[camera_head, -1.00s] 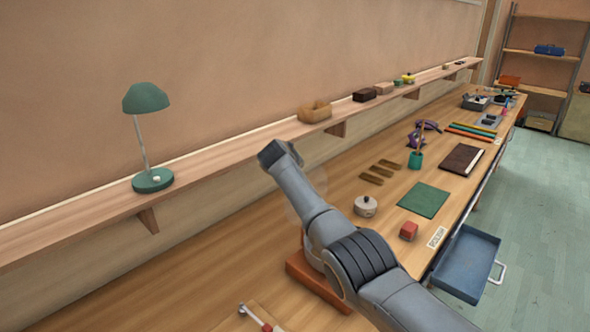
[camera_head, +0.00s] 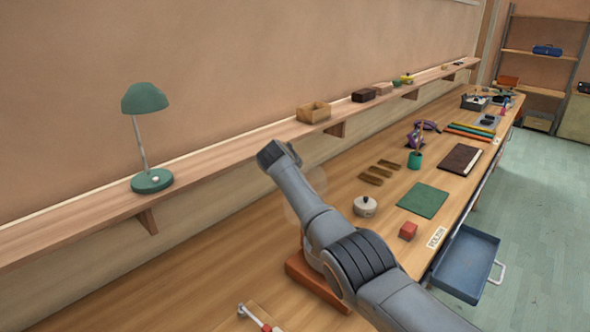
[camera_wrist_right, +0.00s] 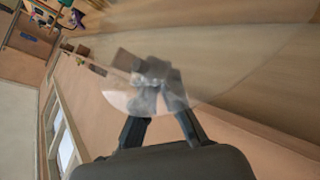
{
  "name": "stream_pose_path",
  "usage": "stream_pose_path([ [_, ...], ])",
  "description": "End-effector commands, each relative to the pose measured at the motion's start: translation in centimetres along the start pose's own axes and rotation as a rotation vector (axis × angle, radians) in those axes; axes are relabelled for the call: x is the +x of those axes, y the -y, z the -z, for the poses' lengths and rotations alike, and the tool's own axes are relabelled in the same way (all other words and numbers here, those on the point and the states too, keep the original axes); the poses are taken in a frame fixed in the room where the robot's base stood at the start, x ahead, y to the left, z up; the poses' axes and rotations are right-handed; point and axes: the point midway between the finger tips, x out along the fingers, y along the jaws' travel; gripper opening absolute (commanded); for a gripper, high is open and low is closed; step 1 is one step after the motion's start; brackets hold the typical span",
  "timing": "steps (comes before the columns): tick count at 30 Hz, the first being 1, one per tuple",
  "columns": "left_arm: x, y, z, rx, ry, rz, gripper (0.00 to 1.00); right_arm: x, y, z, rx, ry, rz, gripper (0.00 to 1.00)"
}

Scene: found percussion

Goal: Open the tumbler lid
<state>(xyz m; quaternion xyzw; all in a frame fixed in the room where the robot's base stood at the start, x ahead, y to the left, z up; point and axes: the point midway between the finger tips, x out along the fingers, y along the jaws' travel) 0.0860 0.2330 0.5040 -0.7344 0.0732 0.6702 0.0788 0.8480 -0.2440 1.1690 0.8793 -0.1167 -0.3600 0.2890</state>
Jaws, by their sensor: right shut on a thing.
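In the right wrist view my right gripper (camera_wrist_right: 158,92) is shut on a clear, curved, see-through piece (camera_wrist_right: 222,75), which looks like the tumbler lid. A faint clear round shape (camera_head: 318,180) shows beside my arm in the head view. A reddish-brown base (camera_head: 318,288) lies under the arm, partly hidden by it. The rest of the tumbler cannot be made out. My left gripper is in neither view.
A small lidded pot (camera_head: 365,207), a red block (camera_head: 408,231) and a green mat (camera_head: 423,200) lie to the right of the arm. A blue drawer (camera_head: 466,265) stands open at the front. A green lamp (camera_head: 152,181) stands on the wall shelf (camera_head: 215,158).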

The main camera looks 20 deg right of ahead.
Motion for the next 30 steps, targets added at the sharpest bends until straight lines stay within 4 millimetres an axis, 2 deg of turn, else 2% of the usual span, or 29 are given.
stream_pose_path([
  [1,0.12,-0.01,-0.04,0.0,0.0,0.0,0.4,0.61,2.04,-1.54,-0.005,0.034,0.031,0.0],
  [17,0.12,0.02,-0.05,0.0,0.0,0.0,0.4,0.61,2.04,-1.54,-0.005,0.034,0.031,0.0],
  [21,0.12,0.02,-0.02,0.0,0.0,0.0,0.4,0.61,2.05,-1.55,-0.005,0.034,0.031,0.27],
  [24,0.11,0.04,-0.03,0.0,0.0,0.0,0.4,0.65,1.96,-1.58,-0.004,0.034,0.03,0.44],
  [30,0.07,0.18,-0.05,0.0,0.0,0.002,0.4,0.7,1.74,-1.61,-0.004,0.035,0.027,0.44],
])
